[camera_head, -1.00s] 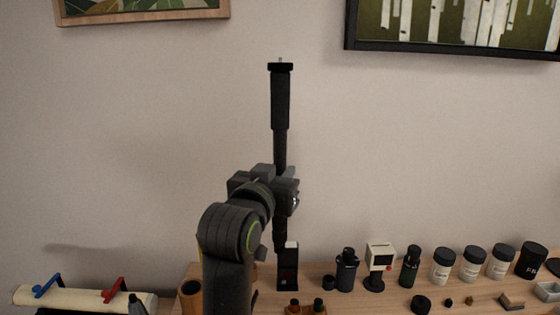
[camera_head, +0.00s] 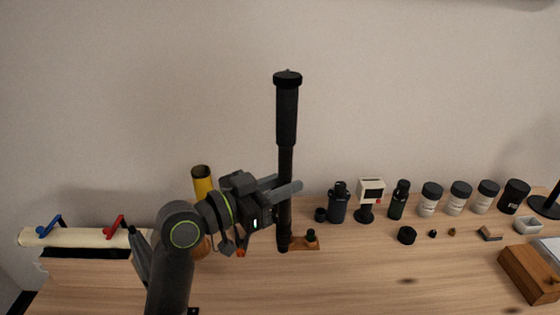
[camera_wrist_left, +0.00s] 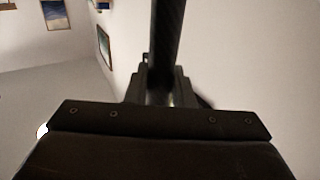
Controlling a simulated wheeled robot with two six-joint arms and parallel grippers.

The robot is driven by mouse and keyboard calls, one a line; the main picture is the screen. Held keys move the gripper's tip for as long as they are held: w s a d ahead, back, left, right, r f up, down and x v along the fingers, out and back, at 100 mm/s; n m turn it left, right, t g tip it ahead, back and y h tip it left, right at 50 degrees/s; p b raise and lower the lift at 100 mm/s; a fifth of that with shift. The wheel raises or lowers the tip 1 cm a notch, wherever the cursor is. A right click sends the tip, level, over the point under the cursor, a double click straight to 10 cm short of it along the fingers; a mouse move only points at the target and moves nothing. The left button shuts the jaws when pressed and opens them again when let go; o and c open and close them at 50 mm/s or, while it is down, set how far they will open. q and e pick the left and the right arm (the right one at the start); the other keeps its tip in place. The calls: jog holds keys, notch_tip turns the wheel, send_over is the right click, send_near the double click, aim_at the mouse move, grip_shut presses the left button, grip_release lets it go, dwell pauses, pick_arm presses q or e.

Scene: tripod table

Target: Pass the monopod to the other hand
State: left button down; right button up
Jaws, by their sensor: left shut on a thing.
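The monopod (camera_head: 287,115) is a black pole, thick at the top and thinner below, held upright above the wooden table. My left gripper (camera_head: 288,190) is shut on its thin lower part. The monopod's lower end shows just below the fingers, in front of the table. In the left wrist view the dark shaft of the monopod (camera_wrist_left: 168,45) rises between the fingers, and the gripper (camera_wrist_left: 160,92) closes around it. My right gripper is not in view.
The wooden table (camera_head: 370,275) is bare at its front. Along its back stand a dark bottle (camera_head: 338,205), a small white device (camera_head: 370,192) and several lidded jars (camera_head: 457,198). A yellow tube (camera_head: 202,182) is behind my left arm. A wooden box (camera_head: 532,275) lies at the right.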

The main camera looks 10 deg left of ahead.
pick_arm(q)
jog(key=s+d+f+m+g+h, duration=0.2)
jog(key=s+f+m+g, duration=0.1)
jog(key=f+m+g, duration=0.1)
jog(key=s+d+f+m+g+h, duration=0.1)
jog(key=s+f+m+g+h, duration=0.2)
jog(key=f+g, duration=0.3)
jog(key=shift+s+d+f+m+g, duration=0.35)
jog(key=shift+s+f+m+g, duration=0.05)
jog(key=shift+s+f, duration=0.4)
